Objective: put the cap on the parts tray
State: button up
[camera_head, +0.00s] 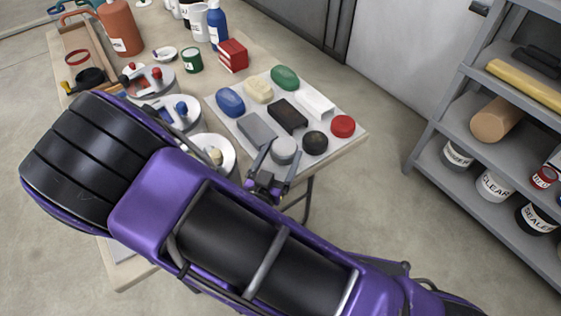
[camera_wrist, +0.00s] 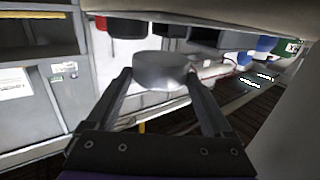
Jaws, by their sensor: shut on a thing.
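A grey round cap (camera_head: 284,150) is between the fingertips of my gripper (camera_head: 270,172), at the front edge of a pale flat board. In the wrist view my gripper (camera_wrist: 160,85) is shut on the sides of this grey cap (camera_wrist: 160,70). Whether the cap touches the board is unclear. The pale board (camera_head: 228,113) carries several blocks and rounded pieces; I cannot tell whether it is the parts tray. Round grey dishes with small red, blue and cream parts stand left of it, one being the cream-part dish (camera_head: 229,158), partly hidden by my arm.
A black round piece (camera_head: 315,142) and a dark block (camera_head: 288,116) are close to the held cap. A red cylinder (camera_head: 343,126) sits at the board's right corner. Bottles and a red box (camera_head: 233,55) stand behind. A grey shelf (camera_head: 425,160) is at the right, across open floor.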

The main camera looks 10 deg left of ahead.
aim_at(280, 171)
jog(key=shift+f, duration=1.75)
jog(key=shift+f+b, duration=0.2)
jog(key=shift+b, duration=0.2)
jog(key=o, duration=1.2)
jog(key=shift+r, duration=0.1)
jog(key=shift+r+p, duration=0.25)
jog(key=shift+p, duration=0.05)
jog(key=s+a, duration=0.1)
jog(key=s, duration=1.1)
jog(key=shift+a, duration=0.2)
